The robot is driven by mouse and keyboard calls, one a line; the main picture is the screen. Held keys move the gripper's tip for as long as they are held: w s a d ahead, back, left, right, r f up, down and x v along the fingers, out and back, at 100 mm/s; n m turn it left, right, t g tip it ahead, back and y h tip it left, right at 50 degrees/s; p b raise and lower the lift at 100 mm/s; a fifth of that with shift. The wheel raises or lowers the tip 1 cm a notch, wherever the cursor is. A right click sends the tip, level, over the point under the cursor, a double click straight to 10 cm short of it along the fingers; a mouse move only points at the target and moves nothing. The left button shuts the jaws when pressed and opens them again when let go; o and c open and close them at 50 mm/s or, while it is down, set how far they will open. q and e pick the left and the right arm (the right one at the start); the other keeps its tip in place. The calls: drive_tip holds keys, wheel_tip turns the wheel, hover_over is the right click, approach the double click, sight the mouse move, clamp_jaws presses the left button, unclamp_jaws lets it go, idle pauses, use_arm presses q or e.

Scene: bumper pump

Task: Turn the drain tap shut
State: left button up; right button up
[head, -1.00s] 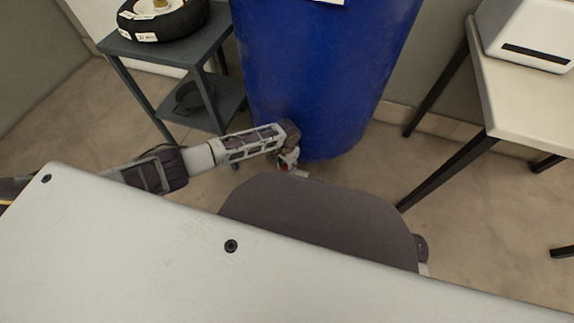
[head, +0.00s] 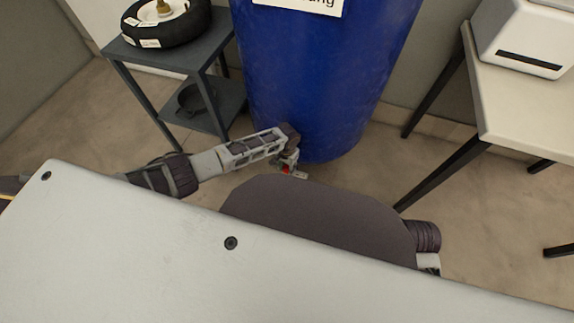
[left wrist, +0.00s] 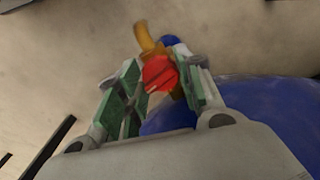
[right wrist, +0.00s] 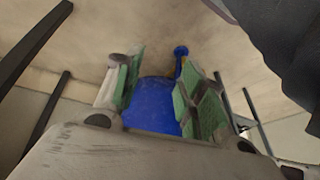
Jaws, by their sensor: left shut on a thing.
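The drain tap has a red handle (left wrist: 158,73) and a brass-coloured spout (left wrist: 150,40), both in the left wrist view. It sits low on the blue barrel (head: 320,80). My left gripper (left wrist: 160,82) is shut on the red handle, with a finger on either side. In the head view the left gripper (head: 289,164) is at the barrel's foot, and only a speck of red shows there. My right gripper (right wrist: 158,78) is open and empty in the right wrist view, facing the barrel (right wrist: 155,92) from a distance. A small blue and brass-coloured part (right wrist: 181,58) shows beyond its fingers.
A dark grey shelf cart (head: 200,60) stands left of the barrel, with a black ring-shaped item (head: 165,25) on top and a dark pan (head: 190,98) below. A pale table (head: 520,100) with a white device (head: 525,40) stands at the right. Floor between is clear.

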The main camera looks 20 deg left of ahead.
use_arm(q)
drive_tip(key=shift+n+p, duration=0.6)
drive_tip(key=shift+d+r+n+p, duration=0.1)
drive_tip(key=shift+n+p, duration=1.1)
drive_tip(key=n+p, duration=0.2)
drive_tip(key=n, duration=0.1)
drive_tip(key=shift+s, duration=0.1)
drive_tip(key=n+p, duration=0.2)
drive_tip(key=n, duration=0.3)
drive_tip(key=shift+n+p, duration=0.6)
drive_tip(key=shift+n, duration=1.5)
use_arm(e)
drive_tip(key=s+d+f+g+h, duration=0.1)
drive_tip(key=d+f+g, duration=0.1)
drive_tip(key=f, duration=0.7)
drive_tip(key=shift+s+d+f, duration=0.3)
drive_tip(key=shift+s+d, duration=0.05)
drive_tip(key=shift+d, duration=0.35)
use_arm(q)
drive_tip(key=o, duration=1)
